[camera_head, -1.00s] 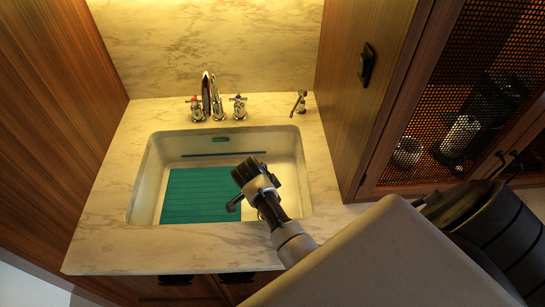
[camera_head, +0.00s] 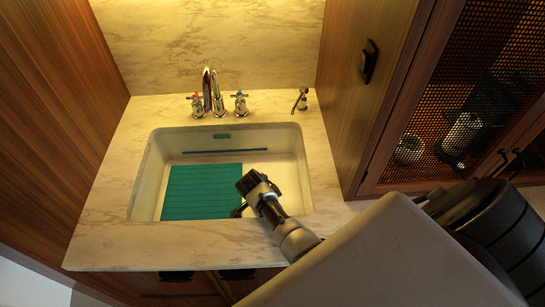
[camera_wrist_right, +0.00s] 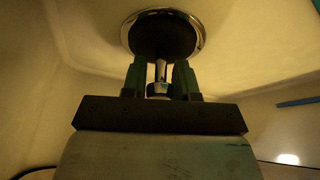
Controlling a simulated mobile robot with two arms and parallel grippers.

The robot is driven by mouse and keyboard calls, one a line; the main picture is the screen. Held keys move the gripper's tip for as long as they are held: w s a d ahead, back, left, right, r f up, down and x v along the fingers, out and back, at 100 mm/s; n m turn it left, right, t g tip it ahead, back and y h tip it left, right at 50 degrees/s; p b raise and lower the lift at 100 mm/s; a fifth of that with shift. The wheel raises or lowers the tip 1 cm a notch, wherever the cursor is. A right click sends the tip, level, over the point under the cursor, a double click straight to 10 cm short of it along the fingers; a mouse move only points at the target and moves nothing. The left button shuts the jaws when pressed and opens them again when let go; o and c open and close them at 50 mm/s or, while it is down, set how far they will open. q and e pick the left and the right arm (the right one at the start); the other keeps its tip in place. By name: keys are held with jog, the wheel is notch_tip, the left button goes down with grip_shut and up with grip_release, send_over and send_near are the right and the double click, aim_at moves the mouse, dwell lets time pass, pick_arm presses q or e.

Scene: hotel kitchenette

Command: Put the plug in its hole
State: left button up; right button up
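In the head view, my right gripper (camera_head: 240,209) reaches down into the white sink (camera_head: 288,170), right of the teal mat. Just beyond is a dark round shape inside a shiny ring (camera_wrist_right: 163,36); this looks like the drain hole. I cannot tell how far the plug is from it. My left gripper is not in view.
A ribbed teal mat (camera_head: 203,190) lies on the left of the sink floor. A dark blue stick (camera_head: 225,151) lies towards the back. The faucet (camera_head: 208,92) stands behind the sink. Sink walls surround my gripper; a wooden cabinet (camera_head: 360,90) stands on the right.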

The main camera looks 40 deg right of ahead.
jog(key=o, duration=0.3)
jog(key=shift+o, duration=0.2)
jog(key=p+v, duration=1)
jog(key=v, duration=0.2)
jog(key=shift+r, duration=0.2)
jog(key=shift+w, duration=0.1)
